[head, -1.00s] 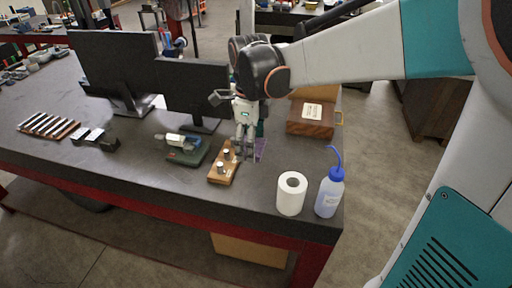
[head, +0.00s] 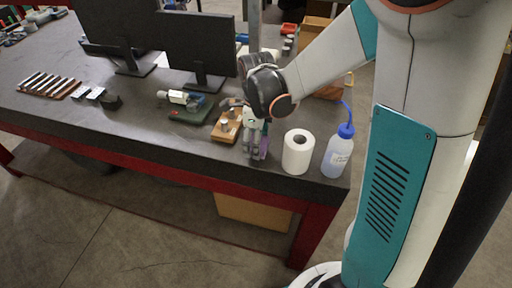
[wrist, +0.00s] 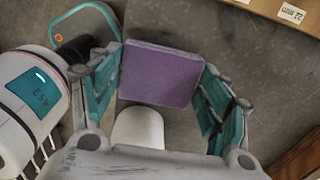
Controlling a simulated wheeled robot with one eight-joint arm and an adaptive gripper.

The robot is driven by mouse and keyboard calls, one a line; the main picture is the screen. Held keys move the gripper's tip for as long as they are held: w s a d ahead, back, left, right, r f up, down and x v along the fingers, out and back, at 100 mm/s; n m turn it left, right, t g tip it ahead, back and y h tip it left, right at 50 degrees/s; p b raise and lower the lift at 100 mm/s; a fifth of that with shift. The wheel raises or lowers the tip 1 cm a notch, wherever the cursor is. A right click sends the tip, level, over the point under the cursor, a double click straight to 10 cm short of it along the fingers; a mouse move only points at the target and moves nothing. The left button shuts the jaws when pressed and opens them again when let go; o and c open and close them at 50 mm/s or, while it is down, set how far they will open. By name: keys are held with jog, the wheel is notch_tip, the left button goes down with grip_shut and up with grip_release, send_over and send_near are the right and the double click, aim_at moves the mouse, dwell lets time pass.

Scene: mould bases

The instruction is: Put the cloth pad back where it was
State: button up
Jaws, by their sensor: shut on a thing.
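The cloth pad is a flat purple piece (wrist: 160,76). In the wrist view it sits between the two teal-padded fingers of my gripper (wrist: 163,88), which are shut on its left and right sides. In the head view my gripper (head: 257,150) points down near the front edge of the dark table (head: 180,148), and a purple strip of the pad (head: 264,147) shows at its fingers. The gripper is between the wooden block with metal pins (head: 227,126) and the white paper roll (head: 298,152). I cannot tell whether the pad touches the table.
A wash bottle with a blue cap (head: 338,152) stands right of the roll. A green-based device (head: 188,108) is left of the wooden block. Two monitors (head: 199,50) stand behind. Bare tabletop lies along the front left. My arm hides part of a wooden box (head: 330,92).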

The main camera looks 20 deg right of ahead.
jog(key=shift+f+b, duration=0.3)
jog(key=shift+f, duration=1.2)
jog(key=shift+f, duration=0.2)
jog(key=o, duration=1.1)
jog(key=shift+r, duration=0.1)
